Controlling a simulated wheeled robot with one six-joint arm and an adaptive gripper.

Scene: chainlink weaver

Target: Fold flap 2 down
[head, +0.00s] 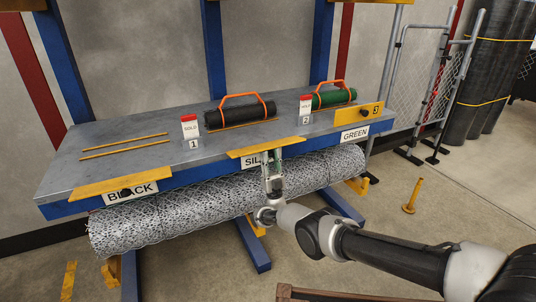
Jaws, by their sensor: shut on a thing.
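Flap 2 (285,145) is the yellow strip at the middle of the bench's front edge, above the partly covered silver label (250,162). It lies nearly flat, close to level with the bench top; I cannot tell whether it is fully down. My gripper (268,157) comes up from below, in front of the bench edge, and is shut at the front edge of flap 2. Its fingers hide the grip point, and no number or knob shows on this flap.
Flap 1 (150,183) lies flat over the black label. Flap 3 (352,115) stands upright above the green label. A silver mesh roll (180,205) hangs below the bench (110,165). Black (242,114) and green (335,98) rolls with orange handles lie on top.

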